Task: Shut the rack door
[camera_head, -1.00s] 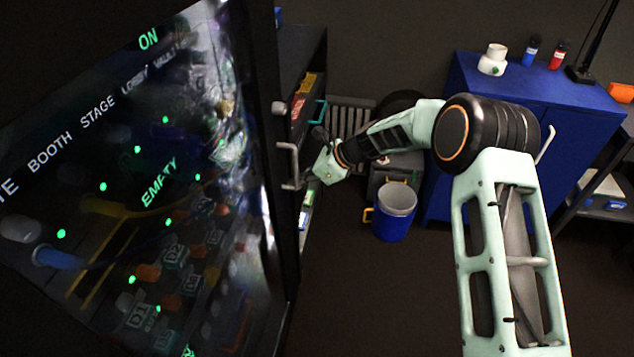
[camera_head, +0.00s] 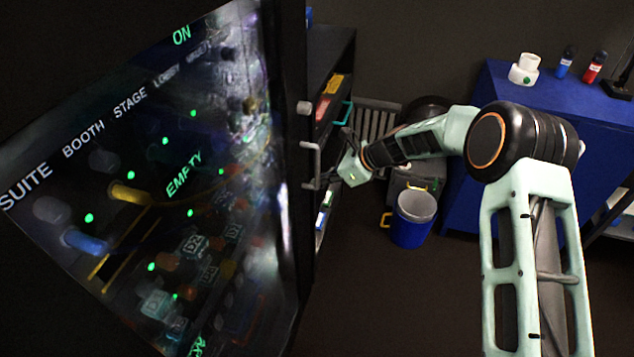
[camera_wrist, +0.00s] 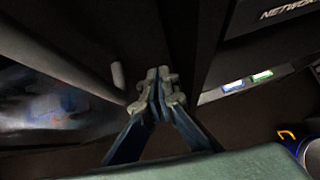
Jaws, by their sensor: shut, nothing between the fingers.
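The rack door (camera_head: 130,225) is a large dark glassy panel filling the left of the head view, with green lettering and lights showing on it. A grey bar handle (camera_head: 311,163) stands on its dark right edge. The door's face and a grey upright post also show at the left of the wrist view (camera_wrist: 60,105). My gripper (camera_head: 329,181) is just right of the handle, partly hidden. In the wrist view my gripper (camera_wrist: 158,84) has its fingertips together, with nothing between them, close beside the dark door edge. I cannot tell whether it touches the door.
A dark shelf unit (camera_head: 333,58) with coloured items stands behind the door edge. A blue bucket (camera_head: 412,220) with a yellow handle sits on the floor right of my gripper. A blue cabinet (camera_head: 480,185) bearing bottles stands at the right. Dark floor is clear in front.

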